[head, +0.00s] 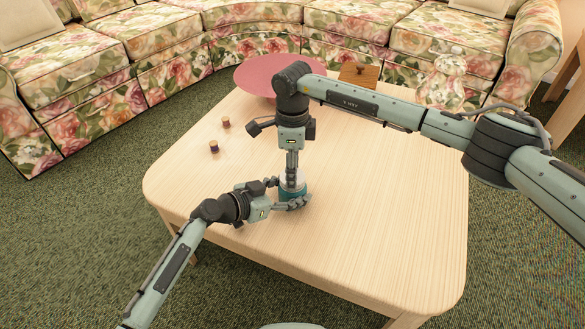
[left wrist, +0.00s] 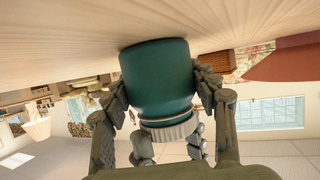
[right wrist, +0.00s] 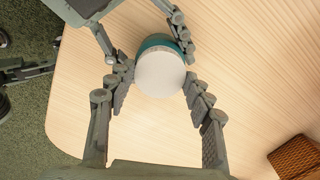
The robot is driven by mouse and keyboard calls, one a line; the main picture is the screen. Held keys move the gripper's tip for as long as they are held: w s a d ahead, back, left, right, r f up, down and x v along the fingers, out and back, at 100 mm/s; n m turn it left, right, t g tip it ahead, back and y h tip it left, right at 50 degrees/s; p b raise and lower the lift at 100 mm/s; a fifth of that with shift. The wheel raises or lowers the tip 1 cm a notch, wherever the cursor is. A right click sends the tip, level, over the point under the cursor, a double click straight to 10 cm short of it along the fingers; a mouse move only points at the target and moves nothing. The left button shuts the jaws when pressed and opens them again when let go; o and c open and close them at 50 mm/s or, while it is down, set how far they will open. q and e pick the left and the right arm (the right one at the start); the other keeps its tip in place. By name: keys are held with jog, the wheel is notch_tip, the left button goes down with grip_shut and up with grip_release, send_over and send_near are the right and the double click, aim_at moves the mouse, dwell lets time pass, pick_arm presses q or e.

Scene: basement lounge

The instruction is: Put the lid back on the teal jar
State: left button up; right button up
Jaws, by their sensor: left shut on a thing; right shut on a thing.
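The teal jar (head: 288,192) stands upright near the front edge of the table. My left gripper (head: 291,203) is shut on it from the side; the jar's body (left wrist: 158,78) fills the space between the fingers in the left wrist view, which shows it upside down. The white lid (right wrist: 160,73) is at the jar's mouth, and its ribbed rim (left wrist: 170,132) shows in the left wrist view. My right gripper (head: 292,174) points straight down and is shut on the lid. I cannot tell whether the lid is fully seated.
Two small brown pieces (head: 226,122) (head: 214,147) stand left of the jar. The table's right side is clear. A floral sofa (head: 170,60) curves behind.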

pick_arm(q)
grip_shut()
pick_arm(e)
jog(key=m, duration=1.6)
jog(key=shift+m, duration=0.4)
jog(key=m, duration=0.4)
jog(key=shift+f+m, duration=0.1)
jog(key=shift+m, duration=0.3)
jog(key=m, duration=1.4)
jog(key=o, duration=0.8)
jog(key=shift+c, duration=0.2)
